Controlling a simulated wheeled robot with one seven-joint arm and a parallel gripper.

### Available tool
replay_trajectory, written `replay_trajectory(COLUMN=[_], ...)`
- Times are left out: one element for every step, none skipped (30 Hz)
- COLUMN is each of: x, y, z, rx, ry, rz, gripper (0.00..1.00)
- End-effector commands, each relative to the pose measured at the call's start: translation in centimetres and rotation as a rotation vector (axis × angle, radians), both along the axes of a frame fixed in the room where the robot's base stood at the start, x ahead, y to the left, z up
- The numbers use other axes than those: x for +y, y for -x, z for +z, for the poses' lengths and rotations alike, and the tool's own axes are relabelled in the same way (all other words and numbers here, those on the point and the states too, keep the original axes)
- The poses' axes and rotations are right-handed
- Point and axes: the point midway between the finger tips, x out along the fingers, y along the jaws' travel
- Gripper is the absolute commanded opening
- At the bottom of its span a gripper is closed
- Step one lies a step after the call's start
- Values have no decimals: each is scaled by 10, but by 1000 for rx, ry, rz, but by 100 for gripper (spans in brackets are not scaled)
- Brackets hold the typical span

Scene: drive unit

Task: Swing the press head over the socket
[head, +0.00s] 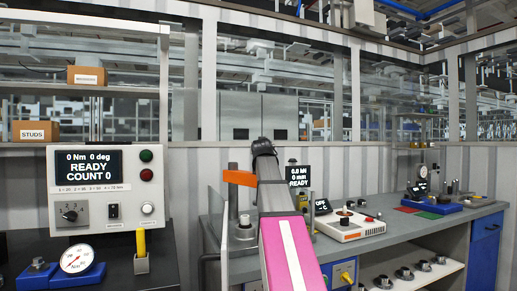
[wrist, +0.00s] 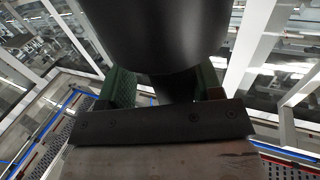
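The press stands left of centre in the head view, partly hidden by my pink and grey arm. An orange part (head: 240,177) sits on its grey upright, and a round metal piece (head: 244,221) shows lower down. I cannot tell which visible part is the press head, and the socket is not clearly visible. My gripper (wrist: 165,90) shows in the wrist view with its green-padded fingers apart. A large black rounded body (wrist: 155,35) fills the view beyond them. A light gap shows beside the left finger, and no clear grip on anything is visible.
The press display (head: 298,175) reads 6.0 kN, 0 mm, READY. A torque control box (head: 107,188) and blue-based dial gauge (head: 76,260) stand at left. A white device (head: 348,225) sits on the grey bench (head: 420,222). Clear panels (head: 215,215) stand by the press.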

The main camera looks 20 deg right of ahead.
Motion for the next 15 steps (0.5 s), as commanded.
replay_trajectory(x=[-5,-7,-9,-11,-13,-15,-17,-18,-20,-21,-23,-25,-27,-29,-31], y=[-1,-2,-4,-4,-5,-6,-7,-8,-9,-10,-11,-13,-14,-15,-18], z=[0,0,0,0,0,0,0,1,1,1,1,1,1,1,1], rx=[-1,0,0,0,0,0,-1,0,0,0,-1,-1,0,0,0], ry=[-1,-1,-1,0,-1,-1,-2,-1,-1,-1,-1,-2,-1,0,0], rz=[11,20,32,40,48,60,69,78,90,98,106,118,127,135,146], gripper=[58,58,58,58,58,58,58,58,58,58,58,58,58,58,58])
